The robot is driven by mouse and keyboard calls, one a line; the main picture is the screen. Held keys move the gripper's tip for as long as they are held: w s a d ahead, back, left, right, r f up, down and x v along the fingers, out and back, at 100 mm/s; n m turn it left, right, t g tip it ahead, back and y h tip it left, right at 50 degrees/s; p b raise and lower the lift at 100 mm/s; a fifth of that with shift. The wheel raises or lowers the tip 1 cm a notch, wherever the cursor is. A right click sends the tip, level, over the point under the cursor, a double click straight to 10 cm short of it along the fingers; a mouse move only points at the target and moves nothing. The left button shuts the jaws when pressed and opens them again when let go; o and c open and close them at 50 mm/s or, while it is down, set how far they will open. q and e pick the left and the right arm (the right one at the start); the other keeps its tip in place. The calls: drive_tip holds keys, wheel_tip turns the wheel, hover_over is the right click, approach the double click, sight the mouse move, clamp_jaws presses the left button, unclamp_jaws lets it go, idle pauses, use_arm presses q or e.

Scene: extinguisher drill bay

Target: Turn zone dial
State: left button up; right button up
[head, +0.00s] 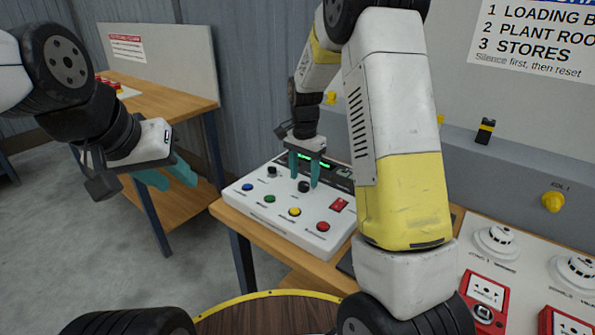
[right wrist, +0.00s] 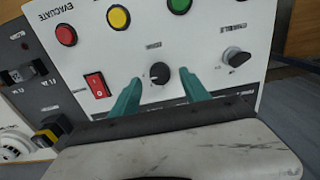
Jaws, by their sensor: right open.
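A white control panel (head: 262,216) lies on a wooden bench. It carries two black dials: one nearer the middle (head: 304,187) and one further left (head: 272,172). My right gripper (head: 303,168) is open and points down over the middle dial. In the right wrist view this dial (right wrist: 160,73) sits between the teal fingertips (right wrist: 160,88), with a gap on both sides. The other dial (right wrist: 235,57) is to its right there. My left gripper (head: 172,174) is open and empty, left of the panel.
Blue, green, yellow and red buttons (head: 323,226) and a red rocker switch (head: 339,204) surround the dials. A detector board (head: 480,222) with red call points stands at the right, partly behind my right arm. Another bench (head: 185,99) is behind at left.

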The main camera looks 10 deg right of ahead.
drive_tip(key=shift+f, duration=1.05)
drive_tip(key=shift+c, duration=0.4)
clamp_jaws()
